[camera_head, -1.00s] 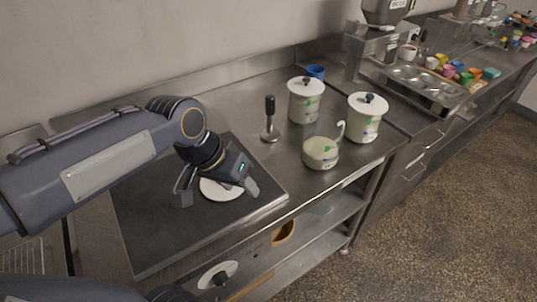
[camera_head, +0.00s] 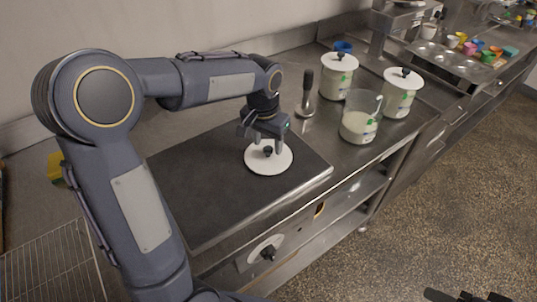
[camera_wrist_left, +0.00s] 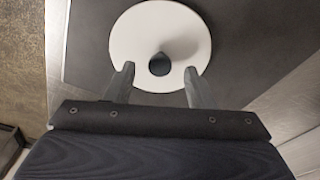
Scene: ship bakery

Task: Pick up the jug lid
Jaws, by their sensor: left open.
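The jug lid (camera_head: 262,167) is a white round disc with a black knob (camera_head: 268,151). It lies flat on the dark slab (camera_head: 215,200), knob up. My left gripper (camera_head: 262,139) is open and empty, pointing down just above and behind the lid. In the left wrist view the lid (camera_wrist_left: 145,30) is ahead of the fingers, and the knob (camera_wrist_left: 159,64) shows between the two fingertips (camera_wrist_left: 159,72), apart from both. An uncovered clear jug (camera_head: 358,127) with pale contents stands to the right.
Two white canisters with knobbed lids, one behind (camera_head: 337,78) and one to the right (camera_head: 400,95), stand near the jug. A black-handled tool (camera_head: 306,95) stands behind the lid. A blue cup (camera_head: 343,47) is at the back. The slab around the lid is bare.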

